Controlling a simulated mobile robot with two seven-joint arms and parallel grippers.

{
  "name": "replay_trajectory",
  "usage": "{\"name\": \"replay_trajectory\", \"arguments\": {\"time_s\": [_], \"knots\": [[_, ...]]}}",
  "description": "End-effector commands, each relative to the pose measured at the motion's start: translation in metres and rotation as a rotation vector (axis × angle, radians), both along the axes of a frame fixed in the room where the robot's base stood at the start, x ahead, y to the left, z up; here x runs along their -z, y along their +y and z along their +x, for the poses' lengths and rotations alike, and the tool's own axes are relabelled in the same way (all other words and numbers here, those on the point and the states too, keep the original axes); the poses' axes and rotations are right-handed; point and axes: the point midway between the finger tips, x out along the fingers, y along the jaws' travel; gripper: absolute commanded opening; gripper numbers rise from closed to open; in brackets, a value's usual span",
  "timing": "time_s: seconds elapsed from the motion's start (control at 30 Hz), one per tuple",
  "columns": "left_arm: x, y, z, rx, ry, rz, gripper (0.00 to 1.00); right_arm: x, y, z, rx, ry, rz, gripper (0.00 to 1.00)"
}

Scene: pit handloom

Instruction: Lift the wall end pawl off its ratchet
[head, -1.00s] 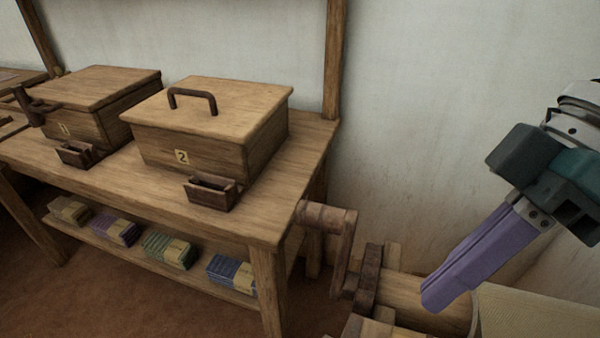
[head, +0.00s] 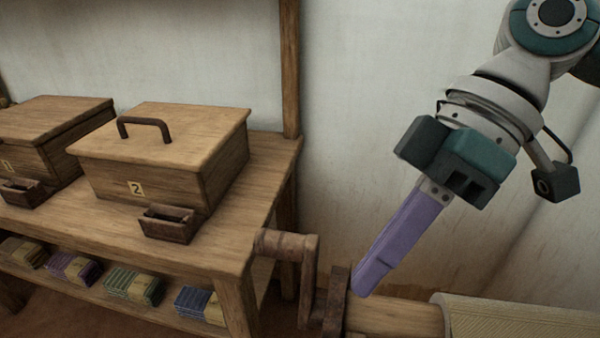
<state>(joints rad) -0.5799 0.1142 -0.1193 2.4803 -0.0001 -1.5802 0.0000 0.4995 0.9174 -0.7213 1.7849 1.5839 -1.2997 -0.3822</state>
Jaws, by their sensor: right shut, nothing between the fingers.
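My right gripper (head: 362,288) comes in from the upper right. Its purple fingers are shut together and empty, and point down and left. Their tips are close to the upper part of a rusty upright metal piece (head: 337,298) at the end of a wooden beam (head: 395,318). I cannot tell whether they touch it. This metal piece may belong to the ratchet; no separate pawl or teeth can be made out. A rusty crank (head: 309,275) with a thick grip stands just left of it. My left gripper is not in view.
A wooden table (head: 225,235) at left bears lidded box 2 (head: 160,165), another box (head: 45,130) and small open trays (head: 168,224). Folded bundles (head: 133,285) lie on its lower shelf. Pale cloth (head: 520,318) wraps the beam at right. The wall (head: 375,120) stands behind.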

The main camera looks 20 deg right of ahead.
Motion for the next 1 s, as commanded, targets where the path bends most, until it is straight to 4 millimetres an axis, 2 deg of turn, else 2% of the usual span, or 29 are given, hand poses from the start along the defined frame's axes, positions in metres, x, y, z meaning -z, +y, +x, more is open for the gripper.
{"name": "replay_trajectory", "arguments": {"time_s": [0.03, 0.23, 0.5, 1.0], "knots": [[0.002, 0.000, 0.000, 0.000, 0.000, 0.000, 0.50, 0.011, 0.008, -0.002, -0.003, 0.004, 0.002, 0.00], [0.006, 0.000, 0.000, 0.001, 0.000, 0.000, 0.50, 0.044, 0.033, -0.004, 0.000, 0.003, 0.002, 0.00], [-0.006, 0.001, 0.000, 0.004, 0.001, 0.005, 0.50, 0.043, 0.057, -0.029, -0.001, 0.002, -0.001, 0.00], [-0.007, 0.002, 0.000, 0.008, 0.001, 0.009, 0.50, 0.043, 0.061, -0.032, 0.000, -0.001, -0.002, 0.00]]}}
